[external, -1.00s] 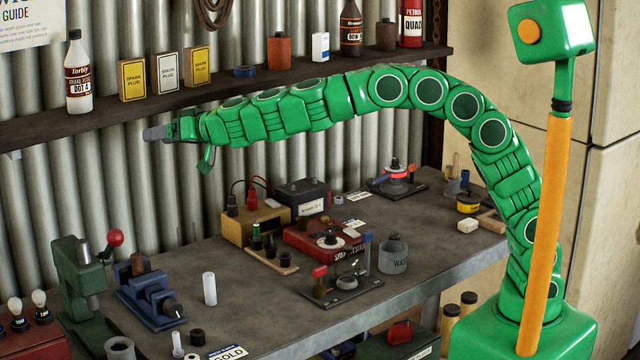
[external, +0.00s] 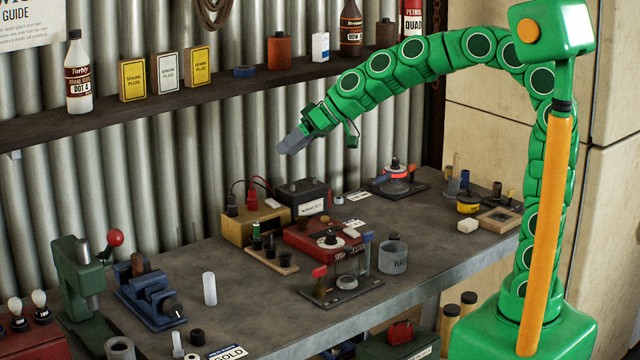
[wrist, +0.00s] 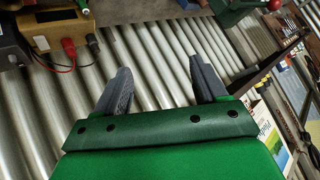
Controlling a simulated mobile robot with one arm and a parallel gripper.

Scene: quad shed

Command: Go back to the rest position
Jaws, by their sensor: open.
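My gripper (external: 292,142) hangs in the air above the back of the workbench (external: 210,262), in front of the corrugated wall and just below the shelf's height. My green arm curves up from its base at the right and over to it. In the wrist view my gripper (wrist: 158,85) shows two dark fingers spread apart with nothing between them. The corrugated wall (wrist: 150,45) lies beyond the fingers there. My gripper touches nothing that I can see.
The shelf (external: 150,115) carries a white bottle (external: 78,75), spark plug boxes (external: 166,75) and other containers. Below my gripper stand a dark battery (external: 302,197), a yellow box (external: 256,224) and a red box (external: 318,238). A green press (external: 80,275) stands at the left.

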